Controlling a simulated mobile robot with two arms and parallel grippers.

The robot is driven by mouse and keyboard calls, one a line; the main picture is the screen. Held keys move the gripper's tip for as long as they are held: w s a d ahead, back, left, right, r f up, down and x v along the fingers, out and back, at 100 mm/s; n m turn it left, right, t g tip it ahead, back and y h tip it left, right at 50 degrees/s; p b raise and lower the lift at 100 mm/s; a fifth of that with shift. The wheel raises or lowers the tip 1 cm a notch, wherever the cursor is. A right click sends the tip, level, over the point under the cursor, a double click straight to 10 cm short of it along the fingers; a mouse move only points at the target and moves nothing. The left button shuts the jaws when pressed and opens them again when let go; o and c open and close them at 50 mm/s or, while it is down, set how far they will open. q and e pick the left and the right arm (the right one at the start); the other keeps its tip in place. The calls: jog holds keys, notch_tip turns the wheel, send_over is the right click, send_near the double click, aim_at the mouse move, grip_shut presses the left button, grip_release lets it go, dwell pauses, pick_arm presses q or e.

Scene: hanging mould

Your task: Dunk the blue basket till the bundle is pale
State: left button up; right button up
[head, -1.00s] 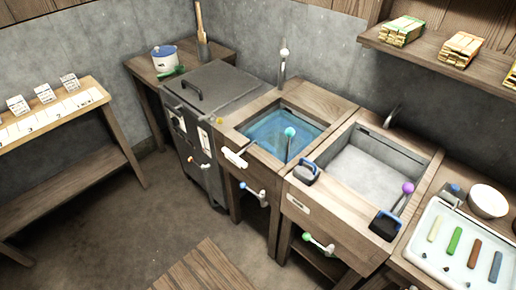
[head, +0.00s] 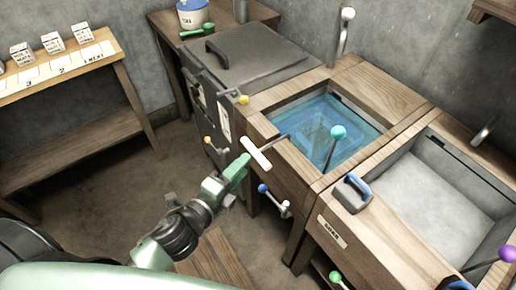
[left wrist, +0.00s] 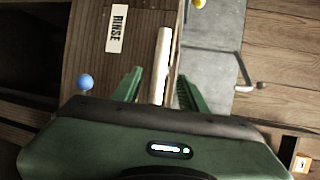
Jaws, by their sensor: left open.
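The water-filled basin (head: 325,125) is set in the wooden bench in the head view. A dim shape shows under its blue water; I cannot tell if it is the blue basket or its bundle. A cream bar handle (head: 256,153) on a thin rod sticks out at the basin's front left rim. My left gripper (head: 243,168) is open just below this handle. In the left wrist view the cream handle (left wrist: 162,60) appears between the open green fingers of my left gripper (left wrist: 158,88); contact is not clear. My right gripper is not in view.
A teal-knobbed lever (head: 338,132) stands at the basin. A blue-handled block (head: 352,193) sits by the empty grey sink (head: 430,190). A blue-knobbed lever (head: 262,188) juts from the bench front. A lidded grey tank (head: 250,65) stands left of the basin.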

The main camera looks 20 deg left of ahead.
aim_at(255, 153)
pick_arm(q)
jog(key=shift+b+x, duration=0.5)
jog(key=shift+x, duration=3.1)
grip_shut()
